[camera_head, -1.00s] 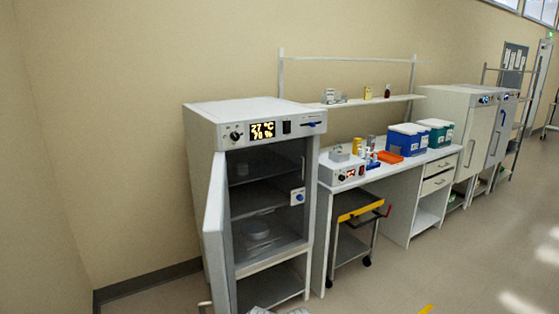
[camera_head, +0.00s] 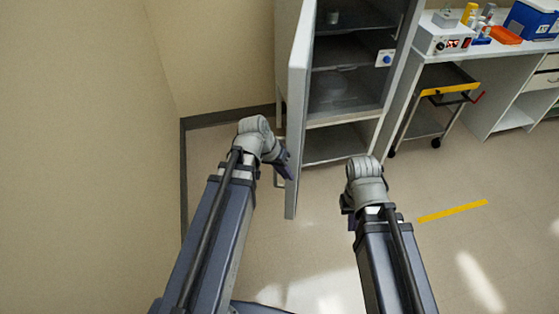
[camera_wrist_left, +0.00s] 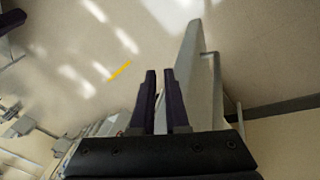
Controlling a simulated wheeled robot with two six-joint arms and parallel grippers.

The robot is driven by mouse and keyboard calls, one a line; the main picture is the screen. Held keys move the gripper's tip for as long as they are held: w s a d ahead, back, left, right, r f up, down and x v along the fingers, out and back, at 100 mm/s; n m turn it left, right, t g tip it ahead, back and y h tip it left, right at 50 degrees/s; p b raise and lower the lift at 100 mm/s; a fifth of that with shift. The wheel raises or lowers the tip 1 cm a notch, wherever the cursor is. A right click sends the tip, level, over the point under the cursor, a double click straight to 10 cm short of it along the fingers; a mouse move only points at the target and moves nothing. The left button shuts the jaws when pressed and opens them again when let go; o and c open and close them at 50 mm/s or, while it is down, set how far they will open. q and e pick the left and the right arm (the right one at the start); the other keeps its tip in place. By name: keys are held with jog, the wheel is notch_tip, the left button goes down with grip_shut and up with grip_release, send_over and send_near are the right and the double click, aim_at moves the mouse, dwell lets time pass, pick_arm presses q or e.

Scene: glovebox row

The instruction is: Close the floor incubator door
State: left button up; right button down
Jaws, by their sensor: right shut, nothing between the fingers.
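The floor incubator door (camera_head: 298,120) is a pale panel standing swung open, seen nearly edge-on. It also shows in the left wrist view (camera_wrist_left: 192,75), with its bar handle (camera_wrist_left: 214,85) on the outer face. In the head view the handle (camera_head: 278,178) is low at the door's left. The incubator's interior (camera_head: 345,90) is exposed. My left gripper (camera_head: 287,170) is right beside the door's lower free edge; its fingers (camera_wrist_left: 160,80) are narrowly apart and empty. Contact with the door cannot be told. My right gripper (camera_head: 347,208) is shut, largely hidden by its wrist, right of the door.
A wall (camera_head: 80,150) is close on the left. A bench (camera_head: 440,50) with a yellow-edged cart (camera_head: 445,90) under it stands right of the incubator. A yellow floor strip (camera_head: 452,211) lies on open floor at the right.

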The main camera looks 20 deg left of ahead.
pick_arm(q)
jog(key=w+a+t, duration=0.1)
jog(key=a, duration=0.2)
jog(key=w+a+r+n+t, duration=0.1)
jog(key=a, duration=0.2)
jog(key=w+a+r+h, duration=0.1)
jog(key=w+a, duration=0.1)
jog(key=a, duration=0.1)
jog(key=shift+a+r+n+t, duration=0.1)
jog(key=shift+r+n+t, duration=0.05)
jog(key=shift+n+t, duration=0.25)
grip_shut()
jog(key=b+x, duration=0.8)
jog(key=x, duration=0.2)
jog(key=shift+d, duration=0.25)
